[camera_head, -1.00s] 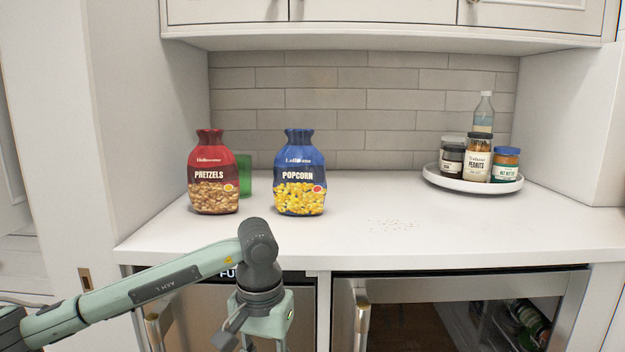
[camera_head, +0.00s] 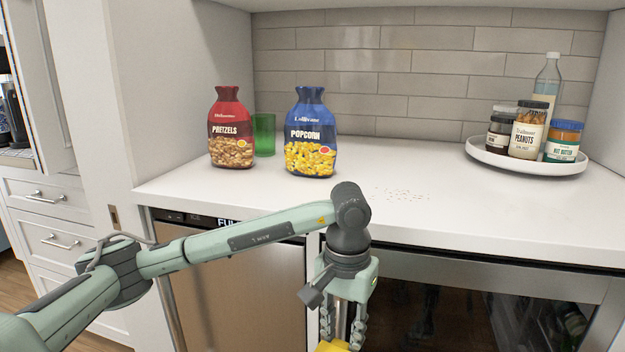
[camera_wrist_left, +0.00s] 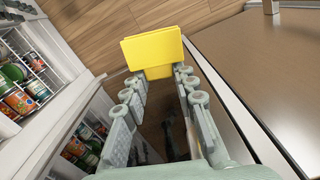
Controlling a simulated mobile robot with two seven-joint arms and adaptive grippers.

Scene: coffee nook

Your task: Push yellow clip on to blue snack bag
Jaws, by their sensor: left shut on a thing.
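The blue popcorn snack bag (camera_head: 310,135) stands upright on the white counter, with its narrowed neck at the top. My left gripper (camera_head: 341,335) is low in front of the counter, pointing down, below and to the right of the bag. It is shut on the yellow clip (camera_head: 331,346), which is cut off by the bottom edge of the head view. In the left wrist view the clip (camera_wrist_left: 152,48) sits between the fingertips (camera_wrist_left: 159,74), over the floor and clear of the counter. My right gripper is not in view.
A red pretzels bag (camera_head: 231,130) and a green glass (camera_head: 264,134) stand left of the blue bag. A round white tray (camera_head: 490,157) with jars and a bottle (camera_head: 548,82) is at the right. The counter (camera_head: 400,205) between has only crumbs.

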